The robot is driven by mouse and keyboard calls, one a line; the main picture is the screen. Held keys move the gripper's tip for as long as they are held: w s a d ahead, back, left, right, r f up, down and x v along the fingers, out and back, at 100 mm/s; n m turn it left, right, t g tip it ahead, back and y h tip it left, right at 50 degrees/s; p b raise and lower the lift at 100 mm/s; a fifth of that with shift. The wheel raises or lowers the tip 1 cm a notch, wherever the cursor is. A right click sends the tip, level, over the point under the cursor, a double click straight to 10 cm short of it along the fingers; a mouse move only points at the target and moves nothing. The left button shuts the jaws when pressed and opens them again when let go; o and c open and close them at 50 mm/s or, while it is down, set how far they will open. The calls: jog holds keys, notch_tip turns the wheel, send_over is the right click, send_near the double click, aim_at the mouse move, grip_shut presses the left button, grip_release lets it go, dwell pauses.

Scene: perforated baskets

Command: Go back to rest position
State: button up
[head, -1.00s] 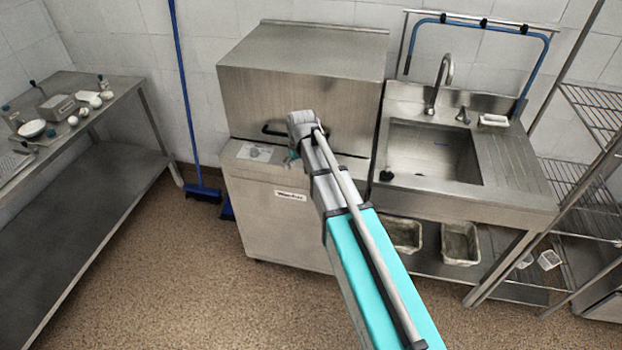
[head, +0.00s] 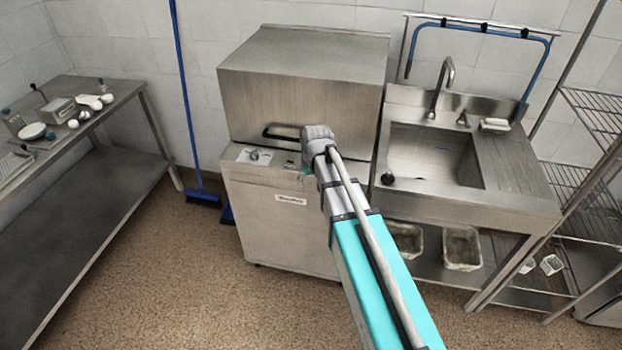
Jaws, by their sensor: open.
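My teal and grey arm reaches from the bottom of the head view toward the front of a steel hood-type machine (head: 300,95). The arm's far end is a grey joint in front of the machine, just right of its black handle (head: 281,133). My gripper is hidden behind the arm's end, so its fingers do not show. No held object is visible.
A steel sink (head: 432,155) with a tall tap is right of the machine, with grey bins (head: 461,247) below. A wire rack (head: 590,190) stands far right. A steel table (head: 95,165) with small items stands left. A blue broom (head: 187,100) leans by the wall. Floor in front is open.

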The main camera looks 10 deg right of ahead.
jog(key=s+d+m+g, duration=0.1)
jog(key=s+d, duration=0.3)
jog(key=s, duration=0.4)
jog(key=s+d+m+g, duration=0.1)
jog(key=s+d, duration=0.3)
jog(key=s, duration=0.5)
jog(key=shift+d+h, duration=0.25)
jog(key=shift+h, duration=0.05)
jog(key=shift+f, duration=0.1)
